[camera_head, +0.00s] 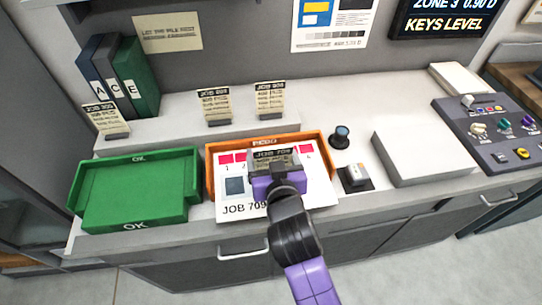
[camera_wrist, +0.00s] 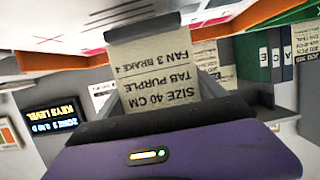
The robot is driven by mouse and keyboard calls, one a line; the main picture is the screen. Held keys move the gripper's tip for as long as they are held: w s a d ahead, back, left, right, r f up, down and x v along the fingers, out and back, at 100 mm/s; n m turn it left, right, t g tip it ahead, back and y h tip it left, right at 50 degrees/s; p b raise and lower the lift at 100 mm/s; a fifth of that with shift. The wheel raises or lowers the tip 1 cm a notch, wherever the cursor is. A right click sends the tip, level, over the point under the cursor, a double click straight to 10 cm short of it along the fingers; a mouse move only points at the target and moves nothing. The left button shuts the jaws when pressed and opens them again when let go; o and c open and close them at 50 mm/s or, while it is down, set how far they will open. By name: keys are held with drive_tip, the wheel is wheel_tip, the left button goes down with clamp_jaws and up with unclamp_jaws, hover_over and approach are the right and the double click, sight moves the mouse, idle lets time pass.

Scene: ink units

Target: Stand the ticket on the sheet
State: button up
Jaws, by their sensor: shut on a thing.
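My gripper (camera_head: 274,172) is shut on a ticket (camera_head: 272,156), a cream card with a dark header that seems to read JOB 70-something. In the wrist view the ticket (camera_wrist: 165,80) is upside down between the fingers, with lines on size, purple tab, fan and brake. The white sheet (camera_head: 232,207), marked JOB 709 with red patches and a dark square, lies in the orange tray (camera_head: 210,170). My gripper and the ticket are over the sheet and hide its middle. I cannot tell whether the ticket touches it.
A green OK tray (camera_head: 137,158) stands left of the orange one. Three other tickets stand behind on the ledge: left (camera_head: 105,117), middle (camera_head: 215,106), right (camera_head: 270,99). A dark knob (camera_head: 340,137), a small switch block (camera_head: 356,178) and a white stack (camera_head: 423,152) are to the right.

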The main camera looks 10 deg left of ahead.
drive_tip(key=shift+f, duration=0.6)
drive_tip(key=shift+f, duration=0.2)
drive_tip(key=o, duration=1.4)
drive_tip(key=shift+c, duration=0.2)
drive_tip(key=shift+r, duration=0.1)
drive_tip(key=shift+s+r, duration=0.1)
drive_tip(key=b+v, duration=0.2)
drive_tip(key=v, duration=0.9)
drive_tip(key=shift+s+d, duration=0.15)
drive_tip(key=shift+s, duration=0.2)
drive_tip(key=shift+r, duration=0.1)
